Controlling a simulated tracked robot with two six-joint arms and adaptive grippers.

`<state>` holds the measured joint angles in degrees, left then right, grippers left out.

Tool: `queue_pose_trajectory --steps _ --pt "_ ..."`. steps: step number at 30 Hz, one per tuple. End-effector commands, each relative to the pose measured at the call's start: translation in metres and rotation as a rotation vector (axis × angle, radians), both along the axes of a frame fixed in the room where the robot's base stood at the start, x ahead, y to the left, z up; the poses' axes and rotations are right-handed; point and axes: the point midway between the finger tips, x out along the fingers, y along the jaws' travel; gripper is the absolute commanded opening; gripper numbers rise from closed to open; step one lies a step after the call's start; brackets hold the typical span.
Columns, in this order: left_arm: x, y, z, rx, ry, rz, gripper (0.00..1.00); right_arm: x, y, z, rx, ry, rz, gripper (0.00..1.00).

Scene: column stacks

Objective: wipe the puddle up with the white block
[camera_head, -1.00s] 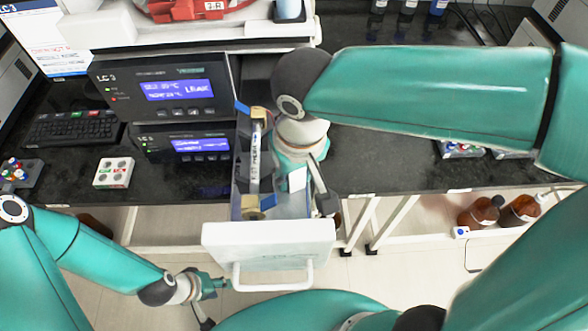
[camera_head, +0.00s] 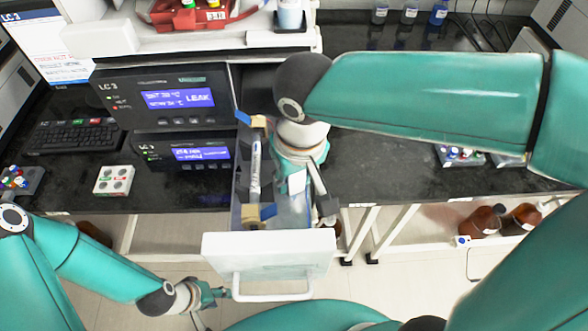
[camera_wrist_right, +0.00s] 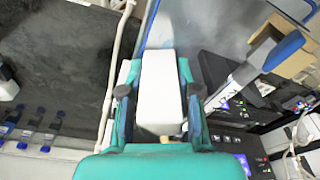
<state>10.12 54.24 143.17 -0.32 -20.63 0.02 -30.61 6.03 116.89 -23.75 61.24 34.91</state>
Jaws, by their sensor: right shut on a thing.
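The white block (camera_wrist_right: 161,88) is between the fingers of my right gripper (camera_wrist_right: 160,105) in the right wrist view. In the head view the right gripper (camera_head: 300,178) reaches down into the open drawer (camera_head: 265,246), and a white face of the block (camera_head: 297,182) shows beside its fingers. A bluish, shiny patch (camera_head: 290,212) on the drawer floor may be the puddle; its edges are unclear and the gripper covers part of it. My left gripper (camera_head: 206,296) is beside the left end of the drawer handle. Its fingers are too small to judge.
A column (camera_head: 256,168) with tan and blue ends lies along the drawer's left side, close to the right gripper. The instrument's LEAK screen (camera_head: 178,98) is left of the drawer. Dark worktop (camera_head: 385,165) lies to the right. Brown bottles (camera_head: 482,221) stand below it.

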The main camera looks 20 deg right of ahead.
Motion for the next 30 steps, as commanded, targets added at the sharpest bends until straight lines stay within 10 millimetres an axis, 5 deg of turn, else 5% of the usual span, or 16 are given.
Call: queue_pose_trajectory --steps 19,30 --pt "0.0 0.0 -0.005 0.0 0.0 0.0 0.4 -0.029 0.008 -0.001 -0.002 0.012 -0.001 0.13" --pt "0.0 0.0 0.0 0.0 0.0 0.0 0.4 -0.013 0.003 0.001 -0.003 0.014 -0.002 0.13"
